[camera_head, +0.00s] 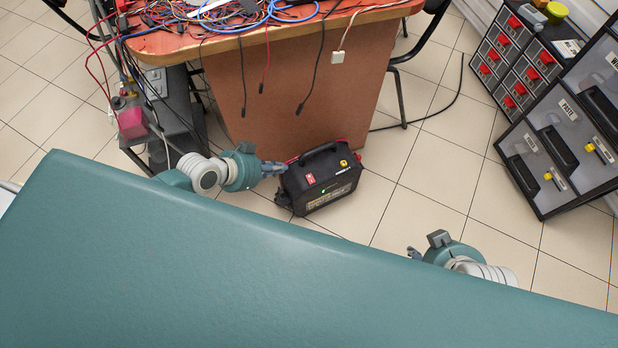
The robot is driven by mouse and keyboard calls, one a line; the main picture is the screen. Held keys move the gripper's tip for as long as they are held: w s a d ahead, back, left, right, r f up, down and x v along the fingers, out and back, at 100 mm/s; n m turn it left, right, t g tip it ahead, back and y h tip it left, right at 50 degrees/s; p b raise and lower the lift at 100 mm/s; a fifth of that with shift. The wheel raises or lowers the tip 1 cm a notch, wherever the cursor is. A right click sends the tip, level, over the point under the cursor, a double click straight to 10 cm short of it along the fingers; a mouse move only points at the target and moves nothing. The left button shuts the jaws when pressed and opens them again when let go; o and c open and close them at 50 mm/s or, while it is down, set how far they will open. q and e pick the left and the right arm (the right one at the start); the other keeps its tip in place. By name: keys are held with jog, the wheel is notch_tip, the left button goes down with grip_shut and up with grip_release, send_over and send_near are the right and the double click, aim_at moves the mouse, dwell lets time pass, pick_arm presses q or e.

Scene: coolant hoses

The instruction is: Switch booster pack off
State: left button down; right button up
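The booster pack (327,187) is a black box with a carry handle on top, standing upright on the tiled floor in front of the desk. My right gripper (413,253) is to the right and nearer, apart from the pack. Its fingers are mostly hidden behind my teal body.
A wooden desk (300,90) piled with tangled cables (215,14) stands behind the pack, with several leads hanging down. Drawer cabinets (560,130) stand at the right. A black cable (440,112) runs along the floor. The tiles right of the pack are clear.

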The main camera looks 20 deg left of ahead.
aim_at(307, 177)
pick_arm(q)
jog(key=shift+w+d+r+m+h+b, duration=0.15)
jog(key=shift+d+m+b, duration=0.1)
jog(key=shift+d+b, duration=0.25)
jog(key=shift+w+d+m+h+b, duration=0.15)
jog(key=shift+d+m+b, duration=0.1)
jog(key=shift+d, duration=0.35)
pick_arm(e)
jog(key=shift+d+r, duration=0.15)
jog(key=shift+r, duration=0.5)
